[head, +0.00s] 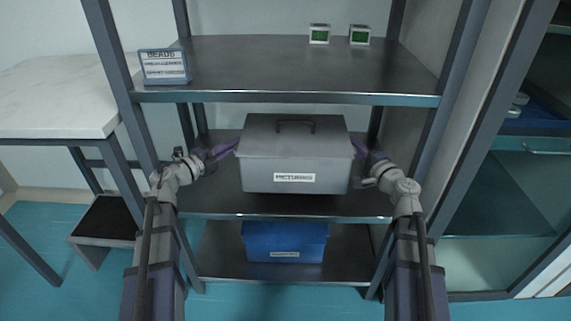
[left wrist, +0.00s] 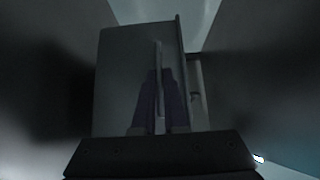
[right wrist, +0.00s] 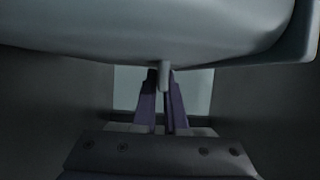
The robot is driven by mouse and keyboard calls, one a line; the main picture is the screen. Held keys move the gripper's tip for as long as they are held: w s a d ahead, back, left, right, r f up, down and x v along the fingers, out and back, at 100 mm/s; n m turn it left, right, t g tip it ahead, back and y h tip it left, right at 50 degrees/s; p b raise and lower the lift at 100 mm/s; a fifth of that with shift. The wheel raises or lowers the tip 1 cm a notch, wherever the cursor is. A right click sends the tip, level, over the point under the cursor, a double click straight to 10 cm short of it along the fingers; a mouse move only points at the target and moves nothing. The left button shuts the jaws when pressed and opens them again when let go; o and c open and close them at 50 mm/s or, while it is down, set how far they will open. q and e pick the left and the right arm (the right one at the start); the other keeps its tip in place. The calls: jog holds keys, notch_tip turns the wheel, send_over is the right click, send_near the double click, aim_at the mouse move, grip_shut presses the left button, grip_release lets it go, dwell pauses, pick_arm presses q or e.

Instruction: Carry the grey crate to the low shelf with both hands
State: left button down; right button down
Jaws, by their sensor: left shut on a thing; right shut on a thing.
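The grey crate (head: 270,160) has a lid with a dark handle and a white label on its front. In the head view it is level, inside the rack between the top board and the middle shelf (head: 200,200). Whether its bottom touches that shelf I cannot tell. My left gripper (head: 234,148) is shut on the crate at its left side. My right gripper (head: 358,149) is shut on it at its right side. The crate's wall also shows in the left wrist view (left wrist: 118,75), and its underside or rim fills the top of the right wrist view (right wrist: 150,30).
A blue box (head: 285,240) stands on the bottom shelf (head: 220,262). The top board (head: 280,65) carries a sign (head: 164,66) and two small green-faced items (head: 319,34). A white table (head: 60,100) is at the left, a cabinet (head: 510,190) at the right.

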pick_arm(q)
jog(key=shift+f, duration=0.2)
pick_arm(e)
jog(key=shift+f, duration=0.2)
